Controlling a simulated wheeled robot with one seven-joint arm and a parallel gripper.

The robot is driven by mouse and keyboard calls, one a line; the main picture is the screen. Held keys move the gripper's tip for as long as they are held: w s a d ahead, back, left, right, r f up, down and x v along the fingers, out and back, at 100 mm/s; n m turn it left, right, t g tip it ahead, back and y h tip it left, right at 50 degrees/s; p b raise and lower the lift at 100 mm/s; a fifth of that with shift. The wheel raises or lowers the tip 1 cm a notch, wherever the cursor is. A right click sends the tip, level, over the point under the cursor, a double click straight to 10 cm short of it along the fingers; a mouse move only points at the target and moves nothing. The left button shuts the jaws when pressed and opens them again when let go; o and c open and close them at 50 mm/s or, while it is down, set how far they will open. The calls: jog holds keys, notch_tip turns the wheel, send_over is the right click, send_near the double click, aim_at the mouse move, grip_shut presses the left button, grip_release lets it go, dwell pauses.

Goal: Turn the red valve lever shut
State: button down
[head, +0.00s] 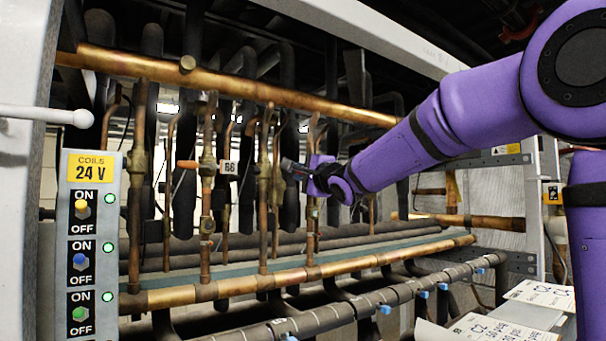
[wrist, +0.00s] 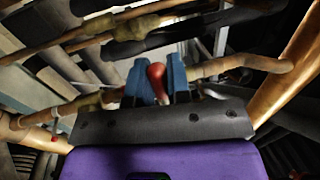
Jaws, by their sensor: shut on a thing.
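The red valve lever (wrist: 156,74) shows as a rounded red handle between the two blue fingers of my gripper (wrist: 157,85) in the wrist view. The fingers are closed on it from both sides. Behind it a copper pipe with a brass valve body runs across. In the head view my gripper (head: 293,168) is at an upright copper pipe right of the rack's middle. The lever cannot be made out there; the gripper seems to cover it.
An orange lever (head: 187,164) and a tag marked 66 (head: 229,167) are on a valve further left. Upright copper pipes stand close on both sides of my gripper. A switch panel (head: 90,240) stands at the left; papers (head: 500,325) lie at the lower right.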

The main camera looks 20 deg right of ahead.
jog(key=c, duration=1.1)
grip_release()
jog(key=v, duration=1)
jog(key=shift+s+d+f, duration=0.1)
jog(key=shift+s+f, duration=0.05)
jog(key=shift+s, duration=0.25)
jog(key=s+a+f+n+g+h, duration=0.1)
jog(key=s+f+n+g, duration=0.4)
jog(key=s+f, duration=0.3)
jog(key=s+f+n+g+h, duration=0.1)
jog(key=s+f+n+g, duration=0.3)
jog(key=s+f, duration=0.5)
jog(key=s+a+f+n+g+h, duration=0.1)
jog(key=s+f+n+g, duration=0.4)
jog(key=s, duration=0.7)
jog(key=shift+a+f+n+g+h, duration=0.2)
jog(key=shift+f+n, duration=0.3)
jog(key=shift+f, duration=0.45)
jog(key=shift+a+f+n+g+h, duration=0.1)
jog(key=shift+a+f+n+h, duration=0.1)
jog(key=shift+f+n, duration=0.55)
